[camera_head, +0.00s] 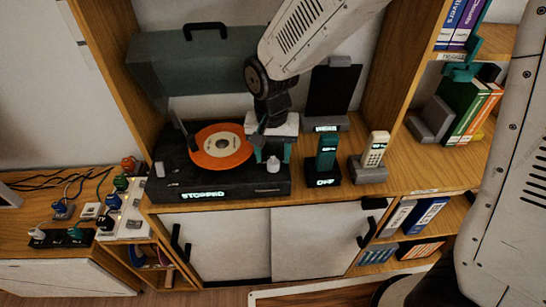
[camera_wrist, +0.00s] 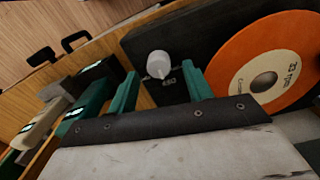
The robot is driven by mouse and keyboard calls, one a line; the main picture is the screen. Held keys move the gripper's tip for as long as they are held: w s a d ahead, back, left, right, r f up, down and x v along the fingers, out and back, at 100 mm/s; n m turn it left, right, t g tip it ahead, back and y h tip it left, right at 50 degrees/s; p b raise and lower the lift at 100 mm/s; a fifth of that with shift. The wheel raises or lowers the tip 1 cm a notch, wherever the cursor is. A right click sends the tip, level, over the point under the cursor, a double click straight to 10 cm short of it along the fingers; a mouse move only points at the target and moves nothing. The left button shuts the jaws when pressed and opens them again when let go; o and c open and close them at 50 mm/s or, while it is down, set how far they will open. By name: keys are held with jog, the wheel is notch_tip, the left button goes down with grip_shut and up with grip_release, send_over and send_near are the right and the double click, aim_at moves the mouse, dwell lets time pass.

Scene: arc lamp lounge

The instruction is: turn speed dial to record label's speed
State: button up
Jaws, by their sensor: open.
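A black turntable (camera_head: 225,188) sits on the wooden cabinet, its front display reading like "STOPPED". On it lies an orange record (camera_head: 208,158), also in the wrist view (camera_wrist: 290,40). Its cream label (camera_head: 222,144) has small print, perhaps "33 rpm" in the wrist view (camera_wrist: 264,82), too small to be sure. The white speed dial (camera_head: 273,164) stands at the deck's right; it also shows in the wrist view (camera_wrist: 158,63).
The turntable's clear lid (camera_head: 190,65) stands raised behind. Books (camera_head: 468,112) fill the right shelf. Plugs and cables crowd the left surface.

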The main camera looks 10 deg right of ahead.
jog(key=shift+f, duration=1)
jog(key=c, duration=1)
jog(key=shift+o, duration=0.2)
